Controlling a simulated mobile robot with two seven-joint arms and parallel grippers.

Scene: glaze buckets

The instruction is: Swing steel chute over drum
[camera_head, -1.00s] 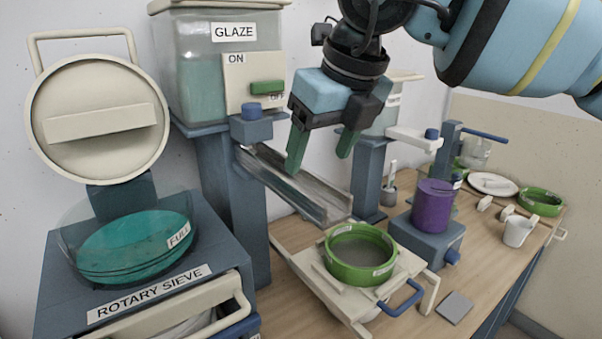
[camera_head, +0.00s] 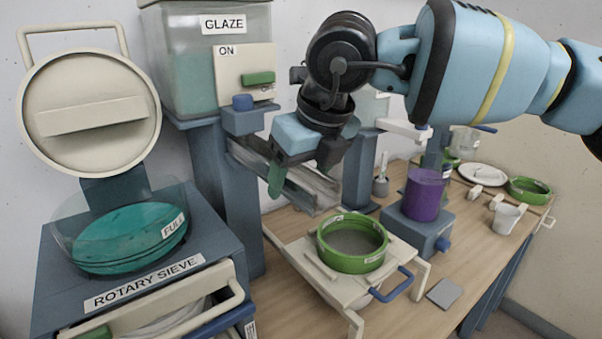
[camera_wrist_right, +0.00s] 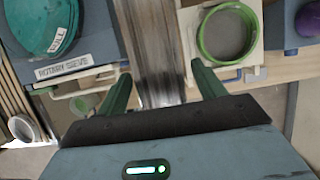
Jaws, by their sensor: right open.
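The steel chute (camera_head: 318,190) is a grey open trough below the glaze tank, sloping down to the right. Its lower end is near the green-rimmed sieve. My right gripper (camera_head: 290,180) is open at the chute and hides part of it. In the right wrist view, the chute (camera_wrist_right: 156,45) shows between the spread green fingers of the right gripper (camera_wrist_right: 163,88); I cannot tell whether they touch it. The rotary sieve's clear-walled drum (camera_head: 75,215), holding teal glaze and marked FULL, stands at left with its round cream lid (camera_head: 90,120) raised. My left gripper is not in view.
The glaze tank (camera_head: 185,70) and its blue post (camera_head: 215,190) stand behind the chute. A green-rimmed sieve (camera_head: 350,262) sits on a cream stand at the chute's lower end. A purple pot (camera_head: 423,195) stands to the right. Bare bench shows around the grey tile (camera_head: 445,293).

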